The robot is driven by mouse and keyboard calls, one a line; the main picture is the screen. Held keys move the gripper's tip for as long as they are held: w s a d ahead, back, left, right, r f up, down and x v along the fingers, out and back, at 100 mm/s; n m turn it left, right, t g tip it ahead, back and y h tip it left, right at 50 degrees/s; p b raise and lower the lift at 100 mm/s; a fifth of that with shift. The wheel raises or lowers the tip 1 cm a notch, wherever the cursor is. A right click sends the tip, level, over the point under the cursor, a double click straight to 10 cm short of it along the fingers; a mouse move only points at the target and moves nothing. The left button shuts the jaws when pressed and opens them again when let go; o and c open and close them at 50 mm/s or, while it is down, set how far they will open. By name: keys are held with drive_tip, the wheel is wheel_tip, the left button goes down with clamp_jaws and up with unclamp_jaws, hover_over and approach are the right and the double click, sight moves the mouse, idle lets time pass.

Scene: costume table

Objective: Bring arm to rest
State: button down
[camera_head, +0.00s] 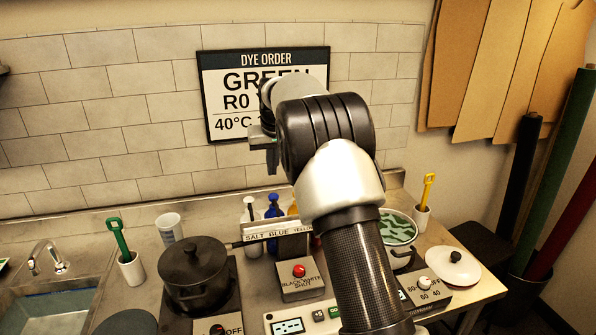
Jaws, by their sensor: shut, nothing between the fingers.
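My arm (365,265) rises from the bottom of the view, bends at a black and silver joint, and hides part of the dye order sign (222,85) on the wall. My gripper (272,160) shows only in part at the left of the arm's upper end, pointing down. It is shut and holds nothing. It is in front of the tiled wall, above the counter and apart from the things there.
A black lidded pot (193,270) stands at left centre. Bottles, including a blue one (273,207), stand behind a labelled rack (276,231). A green-filled pot (398,230), white lid (453,266) and cup with a yellow tool (422,213) are at right. A sink (45,300) is at left.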

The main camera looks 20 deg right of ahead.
drive_tip(key=s+r, duration=0.6)
drive_tip(key=s, duration=0.6)
drive_tip(key=s+r, duration=0.7)
drive_tip(key=s, duration=0.4)
drive_tip(key=s+f, duration=0.3)
drive_tip(key=s, duration=0.8)
drive_tip(key=s+f+t, duration=0.1)
drive_tip(key=s+f, duration=0.3)
drive_tip(key=s, duration=0.8)
drive_tip(key=shift+s, duration=0.25)
